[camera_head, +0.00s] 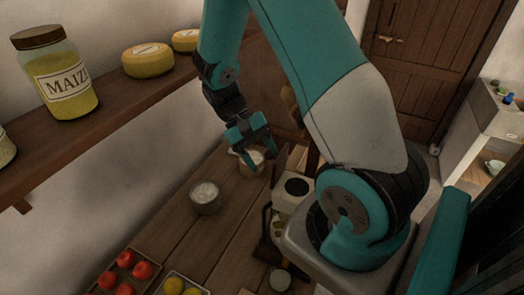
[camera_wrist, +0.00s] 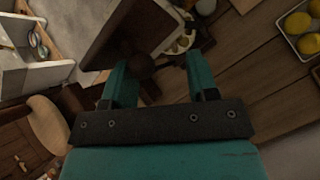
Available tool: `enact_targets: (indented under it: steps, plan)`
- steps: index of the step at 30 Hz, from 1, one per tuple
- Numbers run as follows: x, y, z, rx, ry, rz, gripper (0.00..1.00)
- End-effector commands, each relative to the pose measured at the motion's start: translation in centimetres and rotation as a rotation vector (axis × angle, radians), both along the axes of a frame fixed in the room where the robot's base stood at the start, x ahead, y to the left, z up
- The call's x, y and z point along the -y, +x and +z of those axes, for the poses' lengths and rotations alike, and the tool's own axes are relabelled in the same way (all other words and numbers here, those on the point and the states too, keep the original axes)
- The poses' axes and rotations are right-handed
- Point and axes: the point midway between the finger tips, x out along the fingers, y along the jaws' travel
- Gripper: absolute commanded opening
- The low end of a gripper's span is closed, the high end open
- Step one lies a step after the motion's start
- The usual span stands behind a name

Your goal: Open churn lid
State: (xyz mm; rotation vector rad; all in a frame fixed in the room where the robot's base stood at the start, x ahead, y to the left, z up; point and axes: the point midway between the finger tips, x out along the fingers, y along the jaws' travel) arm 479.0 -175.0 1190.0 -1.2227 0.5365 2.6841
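My gripper (camera_head: 254,152) is above the wooden counter in the head view, pointing down. Its two teal fingers stand apart in the wrist view (camera_wrist: 160,75), with nothing clearly held between them. A dark round knob (camera_wrist: 140,67) shows between the fingers, nearer the left one, at the lower edge of a dark brown panel (camera_wrist: 122,30). This may be the churn lid, but I cannot tell for sure. In the head view a small pale container (camera_head: 252,166) is just below the fingers and partly hidden by them. I cannot tell whether the fingers touch anything.
A grey pot with white contents (camera_head: 205,197) stands left of my gripper. A pale device with a dark round top (camera_head: 296,188) stands to the right. Trays of red fruit (camera_head: 125,270) and yellow fruit (camera_head: 178,287) lie nearer. A shelf (camera_head: 95,125) with a maize jar (camera_head: 58,82) overhangs the left.

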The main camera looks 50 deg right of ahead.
Motion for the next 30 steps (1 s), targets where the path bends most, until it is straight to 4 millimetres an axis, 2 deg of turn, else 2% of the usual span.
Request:
enact_targets:
  steps: [13,17,23,30]
  plan:
    - [0.2,0.0,0.3,0.001,-0.002,-0.006,0.5]
    - [0.3,0.5,0.7,0.005,-0.004,-0.005,0.5]
    - [0.2,3.0,3.3,0.01,-0.005,-0.005,0.5]
    - [0.0,7.1,8.5,0.005,-0.005,-0.004,0.5]
